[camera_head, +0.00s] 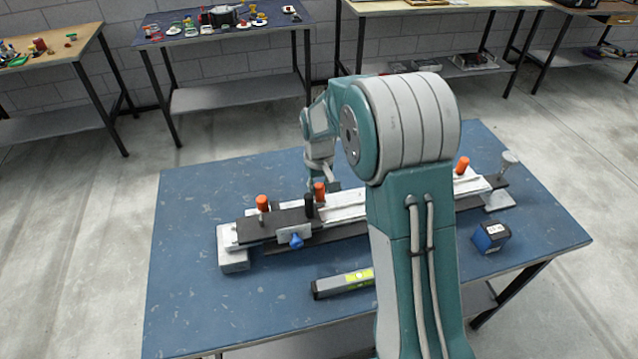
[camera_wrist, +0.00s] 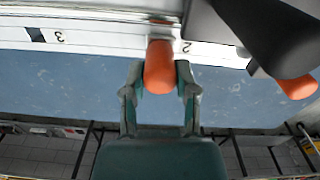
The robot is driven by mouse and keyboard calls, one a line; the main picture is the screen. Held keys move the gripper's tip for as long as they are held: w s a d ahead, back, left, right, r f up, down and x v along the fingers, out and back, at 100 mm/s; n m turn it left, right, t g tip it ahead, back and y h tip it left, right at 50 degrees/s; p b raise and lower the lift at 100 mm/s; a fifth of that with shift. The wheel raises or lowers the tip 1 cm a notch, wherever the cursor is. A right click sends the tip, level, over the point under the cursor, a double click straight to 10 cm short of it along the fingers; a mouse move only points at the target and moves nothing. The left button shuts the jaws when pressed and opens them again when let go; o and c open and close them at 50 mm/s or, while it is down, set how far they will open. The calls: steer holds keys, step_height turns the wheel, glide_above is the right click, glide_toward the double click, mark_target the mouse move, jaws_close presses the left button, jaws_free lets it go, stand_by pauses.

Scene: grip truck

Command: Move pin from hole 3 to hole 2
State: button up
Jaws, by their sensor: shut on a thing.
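My gripper (camera_wrist: 159,82) is shut on an orange pin (camera_wrist: 160,66), with one finger on each side of its rounded head. The pin is at the white rail (camera_wrist: 105,38), just left of the printed 2, where it covers the spot beside that number. I cannot tell how deep it sits, as its lower end is hidden. Hole 3 (camera_wrist: 36,35) shows as an empty dark square beside the printed 3. In the head view, my gripper (camera_head: 322,181) is over the rail, and the held orange pin (camera_head: 319,190) shows just below it.
A second orange pin (camera_head: 262,203) and a black knob (camera_head: 309,206) stand on the fixture's left part. Another orange pin (camera_head: 462,165) stands at its right. A yellow-marked level (camera_head: 343,284) and a blue box (camera_head: 491,238) lie on the blue table (camera_head: 190,290). Its front left is clear.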

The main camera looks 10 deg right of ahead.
steer(key=shift+a+f, duration=0.1)
steer(key=shift+a, duration=0.15)
steer(key=o, duration=1)
steer(key=shift+d, duration=0.15)
steer(key=shift+o, duration=0.2)
step_height(320, 180, up, 12)
